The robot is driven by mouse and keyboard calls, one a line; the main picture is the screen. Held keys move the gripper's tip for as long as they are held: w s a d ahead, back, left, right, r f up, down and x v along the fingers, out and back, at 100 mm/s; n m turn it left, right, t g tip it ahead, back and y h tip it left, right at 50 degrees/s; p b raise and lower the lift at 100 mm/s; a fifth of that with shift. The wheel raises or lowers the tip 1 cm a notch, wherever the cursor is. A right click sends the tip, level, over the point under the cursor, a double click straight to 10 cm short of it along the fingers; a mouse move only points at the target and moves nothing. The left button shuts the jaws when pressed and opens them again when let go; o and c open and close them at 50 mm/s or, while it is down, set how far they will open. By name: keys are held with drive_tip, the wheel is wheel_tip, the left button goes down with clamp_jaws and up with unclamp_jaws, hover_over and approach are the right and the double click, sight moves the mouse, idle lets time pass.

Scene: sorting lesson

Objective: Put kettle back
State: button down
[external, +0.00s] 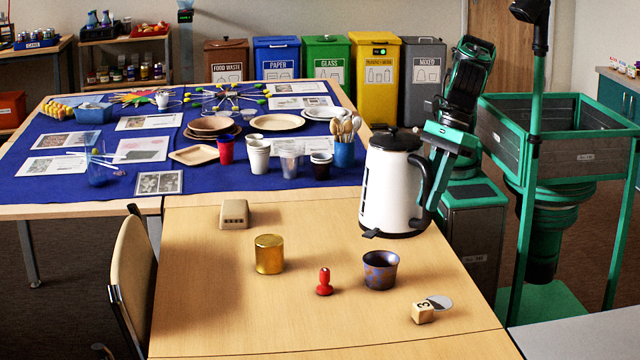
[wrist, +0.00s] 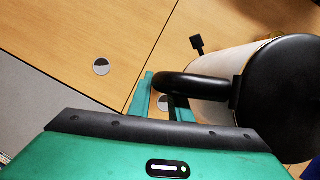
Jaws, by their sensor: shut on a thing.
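The white kettle (external: 388,190) with black lid, base and handle is at the right side of the wooden table. A small black tab sticks out low on its front. My gripper (external: 430,185) is shut on the kettle's black handle, from the right. In the wrist view the green fingers (wrist: 162,98) close around the handle, and the kettle's black lid (wrist: 285,95) fills the right side. The kettle looks upright. I cannot tell whether its base touches the table or hangs just above it. No separate kettle stand can be made out.
On the wooden table (external: 200,310) stand a beige box (external: 234,214), gold tin (external: 269,254), red stamp-like piece (external: 324,283), patterned cup (external: 380,270), numbered block (external: 423,313) and grey-white disc (external: 438,302). Cups and a spoon holder (external: 344,154) are behind left. The front left is clear.

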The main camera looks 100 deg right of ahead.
drive_tip(key=w+d+f+m, duration=0.1)
drive_tip(key=w+d, duration=0.2)
drive_tip(key=d, duration=0.8)
drive_tip(key=w+d+f+m+h, duration=0.1)
drive_tip(key=w+d+m, duration=0.15)
drive_tip(key=d, duration=0.75)
drive_tip(key=w+d+f+m, duration=0.1)
drive_tip(key=w+d, duration=0.3)
drive_tip(key=d, duration=0.7)
drive_tip(key=w+d+f, duration=0.3)
drive_tip(key=w+f, duration=0.1)
drive_tip(key=f, duration=0.4)
drive_tip(key=w+d+f, duration=0.3)
drive_tip(key=w+f, duration=0.2)
drive_tip(key=f, duration=0.2)
drive_tip(key=shift+w+d+f+t, duration=0.2)
drive_tip(key=shift+w+f+t, duration=0.1)
drive_tip(key=shift+f, duration=0.05)
drive_tip(key=shift+f+n, duration=0.1)
drive_tip(key=shift+n, duration=0.15)
drive_tip(key=c, duration=1.6)
unclamp_jaws()
drive_tip(key=shift+s, duration=0.1)
